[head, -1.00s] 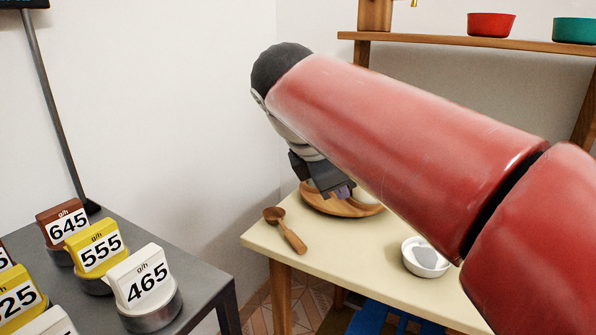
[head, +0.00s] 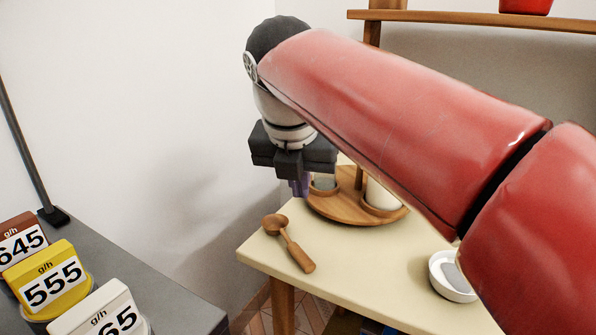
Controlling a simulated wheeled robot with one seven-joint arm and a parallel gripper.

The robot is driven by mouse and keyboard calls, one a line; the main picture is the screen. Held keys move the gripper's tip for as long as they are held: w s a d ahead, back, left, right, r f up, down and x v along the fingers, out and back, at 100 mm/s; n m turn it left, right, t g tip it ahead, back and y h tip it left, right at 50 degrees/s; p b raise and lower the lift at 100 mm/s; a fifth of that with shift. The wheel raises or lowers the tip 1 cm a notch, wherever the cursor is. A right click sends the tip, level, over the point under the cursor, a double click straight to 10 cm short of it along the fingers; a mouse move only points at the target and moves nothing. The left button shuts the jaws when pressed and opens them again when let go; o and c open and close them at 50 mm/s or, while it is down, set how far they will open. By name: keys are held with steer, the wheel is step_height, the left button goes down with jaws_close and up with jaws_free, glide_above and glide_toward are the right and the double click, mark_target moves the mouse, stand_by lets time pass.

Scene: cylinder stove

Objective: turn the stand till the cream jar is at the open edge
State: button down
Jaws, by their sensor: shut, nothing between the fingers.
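The round wooden stand (head: 345,209) sits on the cream table by the wall, with an upright post (head: 359,178) at its middle. A cream-white jar (head: 383,195) stands in a ring on its right side, its upper right covered by my red arm. A greyish jar (head: 323,182) stands at the stand's left, partly behind my gripper. My gripper (head: 300,188) points down at the stand's left edge, purple fingertips together, with nothing held. I cannot tell whether it touches the stand or the greyish jar. The stand's back right is hidden by my arm.
A wooden scoop (head: 288,243) lies on the table (head: 345,270) in front of the stand. A white dish (head: 452,276) is at the right, partly behind my arm. A grey table (head: 150,275) with number signs is at the left. A shelf (head: 470,22) is above.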

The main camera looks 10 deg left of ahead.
mark_target(309, 198)
steer(key=x, duration=0.4)
steer(key=shift+f+b, duration=0.1)
steer(key=shift+b, duration=0.3)
steer(key=w, duration=0.2)
steer(key=shift+w+d+r, duration=0.1)
steer(key=shift+w+r, duration=0.15)
steer(key=shift+w, duration=0.7)
steer(key=shift+w+a+r+m+p, duration=0.15)
steer(key=shift+w+m+p, duration=0.3)
steer(key=shift+p, duration=0.7)
